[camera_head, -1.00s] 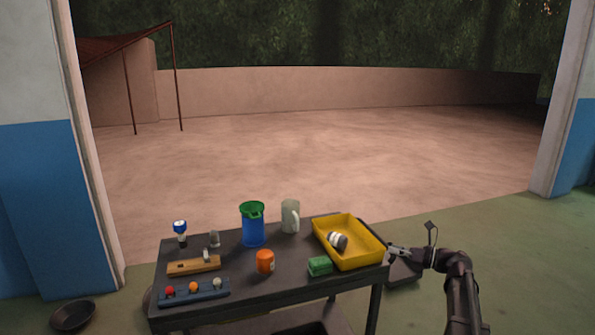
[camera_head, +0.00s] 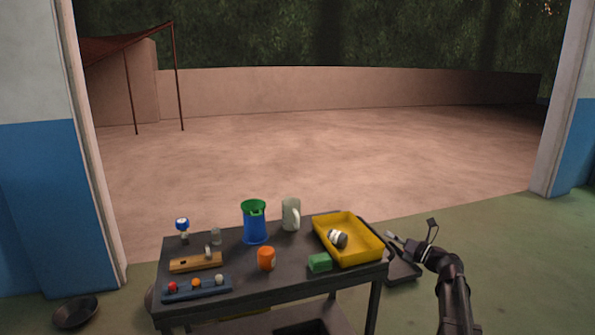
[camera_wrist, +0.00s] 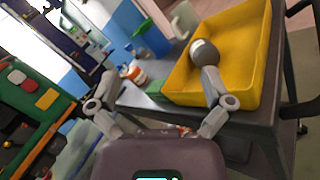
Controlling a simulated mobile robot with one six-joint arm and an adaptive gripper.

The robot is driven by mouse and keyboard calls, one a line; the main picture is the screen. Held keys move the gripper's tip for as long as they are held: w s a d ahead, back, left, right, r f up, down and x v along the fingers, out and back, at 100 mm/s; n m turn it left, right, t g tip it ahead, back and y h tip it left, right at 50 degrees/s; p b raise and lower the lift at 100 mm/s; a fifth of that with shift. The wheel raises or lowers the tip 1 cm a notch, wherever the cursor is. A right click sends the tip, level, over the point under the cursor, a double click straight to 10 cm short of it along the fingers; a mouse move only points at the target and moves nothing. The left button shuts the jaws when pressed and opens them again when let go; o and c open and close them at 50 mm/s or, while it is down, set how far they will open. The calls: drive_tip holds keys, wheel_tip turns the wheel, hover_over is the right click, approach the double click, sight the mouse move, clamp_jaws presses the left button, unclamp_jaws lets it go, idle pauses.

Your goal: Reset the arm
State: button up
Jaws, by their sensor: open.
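My gripper (camera_head: 402,241) is open and empty, just off the right end of the dark table (camera_head: 300,284) in the head view. In the wrist view its two fingers (camera_wrist: 158,98) are spread, with the table and the yellow tray beyond them. The yellow tray (camera_head: 372,258) lies on the table's right end and also fills the upper right of the wrist view (camera_wrist: 252,40). A dark jar with a white band (camera_head: 338,239) lies on its side in the tray. Nothing is held between the fingers.
The table also holds a green block (camera_head: 320,263), an orange jar (camera_head: 266,259), a blue container with a green top (camera_head: 255,224), a pale mug (camera_head: 291,214), a wooden piece (camera_head: 196,263) and a blue rack (camera_head: 198,289). A dark bowl (camera_head: 75,312) is on the floor. Open floor lies right.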

drive_tip(key=w+d+r+m+t+h, duration=0.1)
drive_tip(key=w+d+m+t+h, duration=0.2)
drive_tip(key=m+t+h, duration=0.8)
drive_tip(key=s+d+f+m+g+h, duration=0.1)
drive_tip(key=s+f+m+g+h, duration=0.2)
drive_tip(key=m, duration=0.6)
drive_tip(key=s+d+f+m+g+h, duration=0.1)
drive_tip(key=f+m+g+h, duration=0.2)
drive_tip(key=m+g+h, duration=0.4)
drive_tip(key=s+a+f+m+g+y, duration=0.2)
drive_tip(key=s+a+f+m+g, duration=0.15)
drive_tip(key=s+f+m, duration=0.45)
drive_tip(key=s+a+f+m+g+y, duration=0.2)
drive_tip(key=s+a+f+g, duration=0.3)
drive_tip(key=s, duration=0.3)
drive_tip(key=s+a+f+m+g+y, duration=0.1)
drive_tip(key=s+a+f+g+y, duration=0.15)
drive_tip(key=s+a+g, duration=0.55)
wheel_tip(320, 180, up, 18)
drive_tip(key=s+t+p, duration=0.1)
drive_tip(key=t+p, duration=0.1)
drive_tip(key=p, duration=1.6)
drive_tip(key=shift+d, duration=0.2)
